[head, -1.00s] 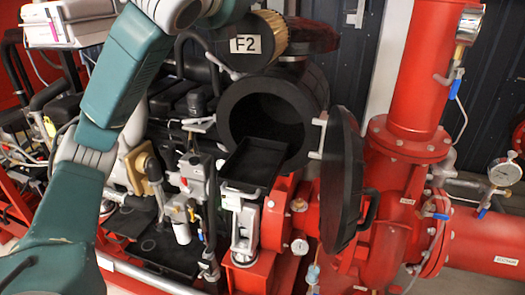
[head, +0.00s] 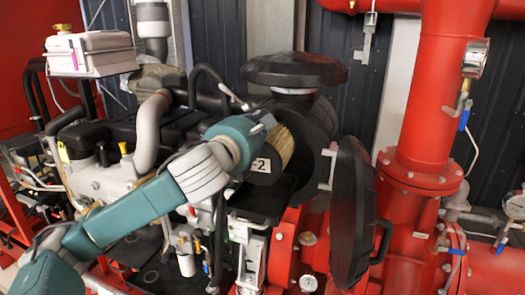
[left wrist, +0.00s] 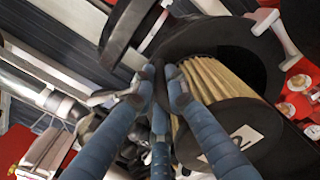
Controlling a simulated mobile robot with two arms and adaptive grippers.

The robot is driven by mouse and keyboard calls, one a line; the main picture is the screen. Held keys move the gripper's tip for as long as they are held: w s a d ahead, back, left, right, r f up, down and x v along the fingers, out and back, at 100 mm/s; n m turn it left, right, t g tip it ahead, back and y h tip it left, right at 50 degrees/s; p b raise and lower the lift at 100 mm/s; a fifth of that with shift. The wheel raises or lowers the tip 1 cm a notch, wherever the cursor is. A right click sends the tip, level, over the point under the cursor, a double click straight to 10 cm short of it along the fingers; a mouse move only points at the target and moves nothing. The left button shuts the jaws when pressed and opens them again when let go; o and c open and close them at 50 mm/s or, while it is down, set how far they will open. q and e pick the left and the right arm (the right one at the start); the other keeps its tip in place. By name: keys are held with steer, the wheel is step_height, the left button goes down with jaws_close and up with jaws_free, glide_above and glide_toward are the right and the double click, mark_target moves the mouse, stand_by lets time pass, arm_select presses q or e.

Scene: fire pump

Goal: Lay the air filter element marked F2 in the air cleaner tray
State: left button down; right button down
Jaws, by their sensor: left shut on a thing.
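The F2 filter element (head: 284,150) has tan pleats and a black end with a white label, partly hidden by my arm. It lies on its side at the mouth of the black air cleaner housing (head: 318,108), over the black tray (head: 262,204). I cannot tell whether it touches the tray. My left gripper (head: 266,124) is shut on the element's rim from above. My right gripper is not in view.
The open black housing door (head: 350,212) stands just right of the tray. Red pipework (head: 420,110) with a gauge and valves rises further right. The engine (head: 110,160) with hoses fills the left, beneath my arm.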

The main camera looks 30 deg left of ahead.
arm_select(q)
steer(key=shift+f, duration=3.4)
steer(key=c, duration=1.7)
jaws_free()
steer(key=shift+f, duration=0.1)
